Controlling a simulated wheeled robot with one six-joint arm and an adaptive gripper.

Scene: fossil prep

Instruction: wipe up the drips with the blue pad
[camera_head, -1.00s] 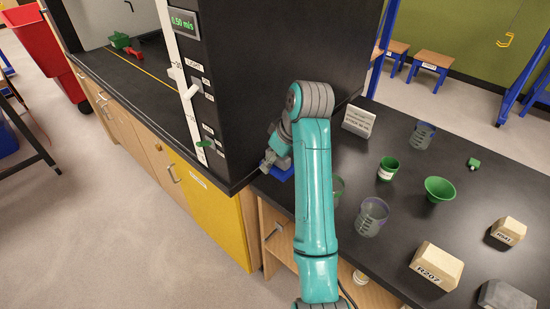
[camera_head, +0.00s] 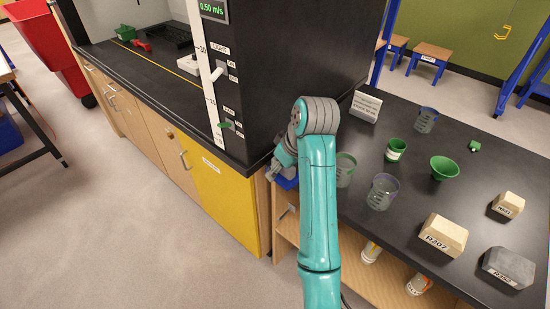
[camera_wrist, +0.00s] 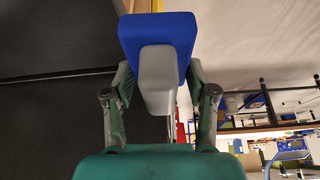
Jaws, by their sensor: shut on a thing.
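The blue pad (camera_wrist: 158,30) has a grey grip block (camera_wrist: 157,78) on it. In the wrist view my gripper (camera_wrist: 158,88) has its fingers on both sides of the grey block and is shut on it. In the head view my gripper (camera_head: 280,168) is at the left edge of the black bench, beside the dark fume hood, with a bit of the blue pad (camera_head: 286,183) showing below it. My arm hides part of the bench. I cannot make out any drips in these views.
On the black bench (camera_head: 420,205) stand clear beakers (camera_head: 382,192), a green-and-white cup (camera_head: 395,150), a green funnel (camera_head: 444,168), a sign (camera_head: 366,106) and labelled blocks (camera_head: 443,235). The fume hood (camera_head: 290,70) rises close behind my gripper. Bottles (camera_head: 371,251) stand on the shelf below.

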